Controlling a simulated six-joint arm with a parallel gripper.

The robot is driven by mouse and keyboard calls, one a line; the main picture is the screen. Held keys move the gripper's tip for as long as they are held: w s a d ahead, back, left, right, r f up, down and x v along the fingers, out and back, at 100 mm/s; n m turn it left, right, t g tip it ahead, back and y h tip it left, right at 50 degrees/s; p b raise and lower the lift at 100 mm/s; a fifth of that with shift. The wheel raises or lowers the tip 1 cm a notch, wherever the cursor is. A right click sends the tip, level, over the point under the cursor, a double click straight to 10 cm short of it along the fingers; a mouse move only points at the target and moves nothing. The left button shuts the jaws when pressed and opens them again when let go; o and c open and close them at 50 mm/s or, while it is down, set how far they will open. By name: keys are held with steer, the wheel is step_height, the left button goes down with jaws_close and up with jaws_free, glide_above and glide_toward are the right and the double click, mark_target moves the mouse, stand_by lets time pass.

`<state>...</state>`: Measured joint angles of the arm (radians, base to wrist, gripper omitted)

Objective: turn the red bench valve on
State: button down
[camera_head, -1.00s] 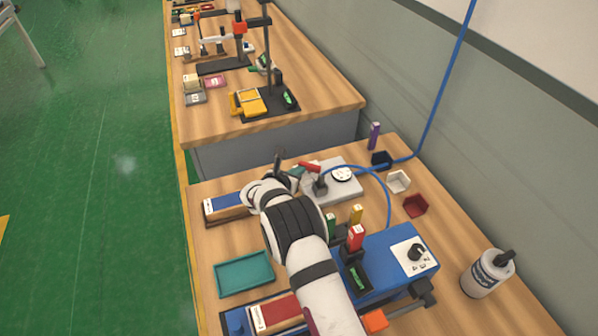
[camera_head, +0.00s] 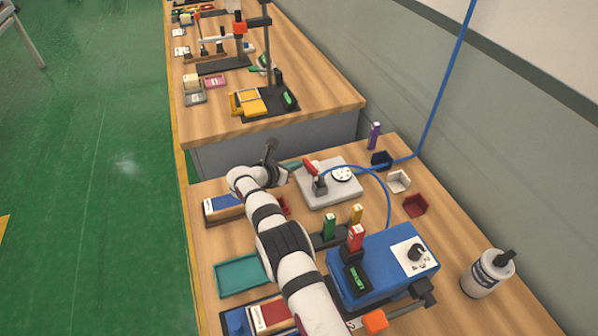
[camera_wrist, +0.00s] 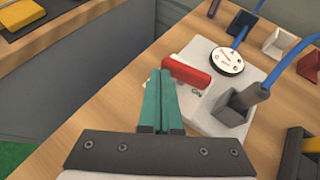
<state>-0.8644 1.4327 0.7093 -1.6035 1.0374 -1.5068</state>
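The red bench valve handle (camera_head: 311,167) sits on a light grey plate (camera_head: 333,196) on the near bench. In the wrist view the red handle (camera_wrist: 187,72) lies slantwise across the plate, with an "ON" mark (camera_wrist: 196,92) beside it. My gripper (camera_head: 291,165) is left of the handle in the head view. In the wrist view its teal fingers (camera_wrist: 158,95) are together with nothing visible between them. Their tips are close to the handle's left end; whether they touch it I cannot tell.
A round gauge (camera_wrist: 226,61) and a grey block (camera_wrist: 238,108) stand on the plate. A blue hose (camera_head: 387,190) arches beside it. Small cups (camera_head: 398,181) are to the right. A blue box (camera_head: 383,267) is nearer. A gap separates the far bench (camera_head: 325,90).

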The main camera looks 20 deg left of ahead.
steer(key=shift+w+a, duration=0.2)
steer(key=shift+w, duration=0.2)
stand_by(0.3)
